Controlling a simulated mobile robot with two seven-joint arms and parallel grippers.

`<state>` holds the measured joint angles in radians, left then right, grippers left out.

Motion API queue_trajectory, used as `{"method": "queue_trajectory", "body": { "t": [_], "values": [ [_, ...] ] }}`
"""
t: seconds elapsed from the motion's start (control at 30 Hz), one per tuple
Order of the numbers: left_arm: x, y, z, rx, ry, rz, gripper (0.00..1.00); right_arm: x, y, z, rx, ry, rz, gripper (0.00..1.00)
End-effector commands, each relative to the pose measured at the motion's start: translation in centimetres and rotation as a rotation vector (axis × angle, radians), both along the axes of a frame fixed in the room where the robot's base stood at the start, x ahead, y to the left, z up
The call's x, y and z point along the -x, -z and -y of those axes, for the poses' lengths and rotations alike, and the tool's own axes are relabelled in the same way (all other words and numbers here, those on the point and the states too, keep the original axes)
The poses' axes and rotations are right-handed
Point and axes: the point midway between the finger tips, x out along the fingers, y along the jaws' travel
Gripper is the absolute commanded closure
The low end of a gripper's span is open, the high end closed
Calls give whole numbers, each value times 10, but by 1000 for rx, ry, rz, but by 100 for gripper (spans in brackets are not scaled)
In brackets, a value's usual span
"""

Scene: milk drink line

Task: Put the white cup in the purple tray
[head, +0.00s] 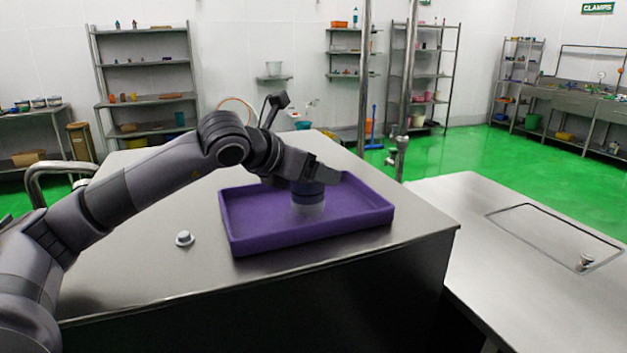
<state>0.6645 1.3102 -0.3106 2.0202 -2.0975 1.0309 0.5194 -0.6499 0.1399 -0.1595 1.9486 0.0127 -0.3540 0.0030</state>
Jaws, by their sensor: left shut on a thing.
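The purple tray (245,240) lies on the steel worktop, a shallow rectangle with raised walls. The white cup (308,209) is upright inside the tray outline, near its middle. Its lower part is pale, with a dark blue band above. My left gripper (316,180) reaches in from the left and is shut on the cup's upper part, which it partly hides. I cannot tell whether the cup's base touches the tray floor. My right gripper is not in view.
A small white and grey knob-like piece (184,238) sits on the worktop (150,270) left of the tray. A steel post (404,100) rises behind the tray. A lower steel counter (470,220) stands at the right. The tray's right part is empty.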

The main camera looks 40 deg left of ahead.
Motion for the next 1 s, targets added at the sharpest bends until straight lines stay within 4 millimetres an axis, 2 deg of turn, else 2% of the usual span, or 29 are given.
{"method": "queue_trajectory", "body": {
  "t": [0.03,0.13,0.57,0.6,0.67,1.0],
  "values": [
    [0,8,-1,-4,0,-2,77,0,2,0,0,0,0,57],
    [1,14,0,-2,1,0,77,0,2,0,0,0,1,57],
    [0,19,0,0,1,3,77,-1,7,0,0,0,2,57],
    [0,19,0,0,1,0,28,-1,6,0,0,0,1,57],
    [0,18,0,0,1,0,9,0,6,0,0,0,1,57],
    [0,17,0,0,1,0,9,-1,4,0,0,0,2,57]
  ]
}}
